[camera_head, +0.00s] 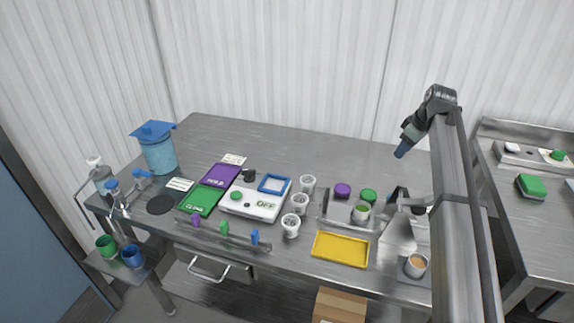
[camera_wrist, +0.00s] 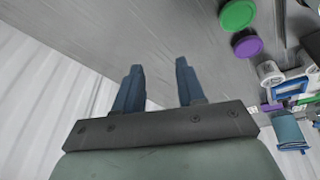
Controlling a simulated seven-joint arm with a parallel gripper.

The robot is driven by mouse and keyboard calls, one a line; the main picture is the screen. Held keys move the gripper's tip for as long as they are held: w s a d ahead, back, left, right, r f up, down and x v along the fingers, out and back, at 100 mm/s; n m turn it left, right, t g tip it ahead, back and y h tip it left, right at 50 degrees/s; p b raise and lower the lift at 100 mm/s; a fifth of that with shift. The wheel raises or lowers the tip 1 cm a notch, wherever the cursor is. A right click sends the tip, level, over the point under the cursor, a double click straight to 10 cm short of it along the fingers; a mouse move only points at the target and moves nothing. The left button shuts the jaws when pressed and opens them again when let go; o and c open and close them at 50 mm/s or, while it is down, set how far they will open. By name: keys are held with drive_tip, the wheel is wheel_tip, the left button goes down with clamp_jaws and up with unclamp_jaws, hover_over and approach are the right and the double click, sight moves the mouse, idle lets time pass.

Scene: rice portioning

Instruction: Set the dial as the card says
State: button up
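A white device (camera_head: 231,207) stands on the table left of centre, with a green button (camera_head: 236,196), a blue square frame and a display that seems to read OFF. A black knob (camera_head: 248,175) shows at its back edge; it may be the dial, but its setting is too small to read. Small white cards lie nearby: one behind the purple board (camera_head: 234,159) and one to its left (camera_head: 180,184); their print is unreadable. My gripper (camera_head: 402,152) hangs at the back right, far from the device. In the wrist view my gripper (camera_wrist: 159,72) is open and empty.
Purple (camera_head: 220,174) and green (camera_head: 203,200) boards lie left of the device. White cups (camera_head: 300,204) stand to its right, then a metal rack with purple and green lids. A yellow tray (camera_head: 340,249) lies in front. The table's back middle is clear.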

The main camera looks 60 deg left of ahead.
drive_tip(key=s+a+r+n+g, duration=0.1)
drive_tip(key=s+a+n, duration=0.1)
drive_tip(key=s+a, duration=0.55)
drive_tip(key=s+a+r+n+g, duration=0.1)
drive_tip(key=s+a+n, duration=0.3)
drive_tip(key=s, duration=0.6)
drive_tip(key=n+g+h, duration=0.2)
drive_tip(key=n, duration=0.2)
approach(244, 170)
drive_tip(key=x, duration=0.8)
drive_tip(key=shift+f, duration=0.25)
clamp_jaws()
